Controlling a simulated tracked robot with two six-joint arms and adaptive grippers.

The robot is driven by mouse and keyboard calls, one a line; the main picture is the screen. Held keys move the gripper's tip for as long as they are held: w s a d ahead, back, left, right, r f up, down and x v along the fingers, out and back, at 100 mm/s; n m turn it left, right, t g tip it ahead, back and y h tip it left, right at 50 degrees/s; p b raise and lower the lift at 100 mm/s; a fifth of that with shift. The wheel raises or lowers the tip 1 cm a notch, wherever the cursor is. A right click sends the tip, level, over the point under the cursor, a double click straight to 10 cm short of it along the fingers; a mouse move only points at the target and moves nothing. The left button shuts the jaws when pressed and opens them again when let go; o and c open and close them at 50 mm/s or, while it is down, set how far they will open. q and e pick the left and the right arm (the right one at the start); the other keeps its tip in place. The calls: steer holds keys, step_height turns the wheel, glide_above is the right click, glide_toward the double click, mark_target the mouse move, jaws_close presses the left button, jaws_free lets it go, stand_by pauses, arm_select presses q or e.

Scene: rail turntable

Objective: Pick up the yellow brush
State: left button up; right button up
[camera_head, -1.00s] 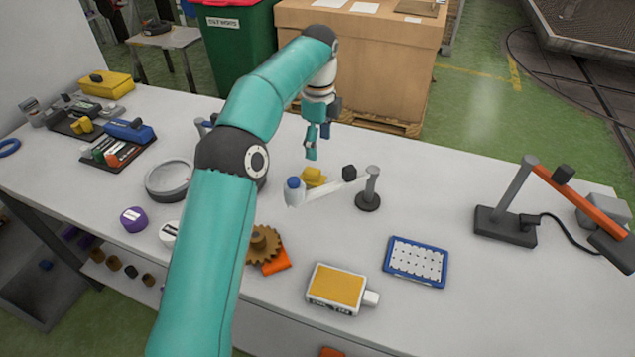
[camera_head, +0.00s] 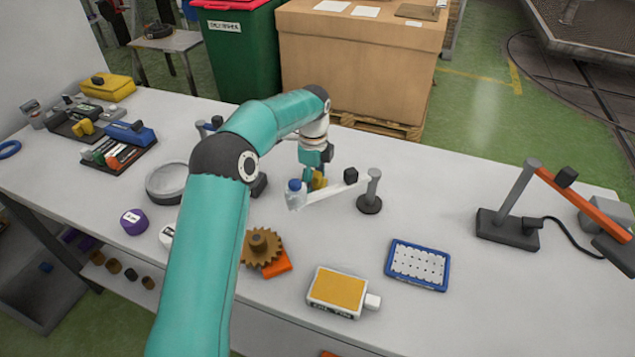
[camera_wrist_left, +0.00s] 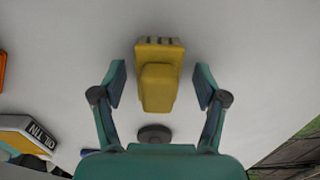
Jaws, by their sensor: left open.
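The yellow brush (camera_wrist_left: 158,80) lies on the white table, and the left wrist view shows its blocky yellow body with a pale, dark-marked strip at its far end. In the head view the brush (camera_head: 319,181) is partly hidden behind my gripper and a small bottle. My left gripper (camera_head: 312,176) is low over the table there. In the left wrist view my left gripper (camera_wrist_left: 161,84) is open, with one finger on each side of the brush and a visible gap to both. My right gripper is in neither view.
A bottle with a blue cap (camera_head: 296,190) and a grey stand (camera_head: 372,190) with a pale arm are close to the gripper. A brown gear (camera_head: 262,247), a yellow-topped tin (camera_head: 338,290) and a blue-framed tray (camera_head: 418,264) lie nearer the front.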

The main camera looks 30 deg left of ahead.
arm_select(q)
steer(key=c, duration=1.3)
steer(key=shift+o, duration=0.2)
steer(key=shift+r, duration=0.15)
steer(key=shift+r, duration=0.6)
step_height(320, 180, up, 10)
steer(key=shift+w+f+p, duration=0.1)
steer(key=shift+p, duration=0.6)
step_height(320, 180, up, 9)
steer(key=p, duration=0.4)
steer(key=shift+f, duration=0.15)
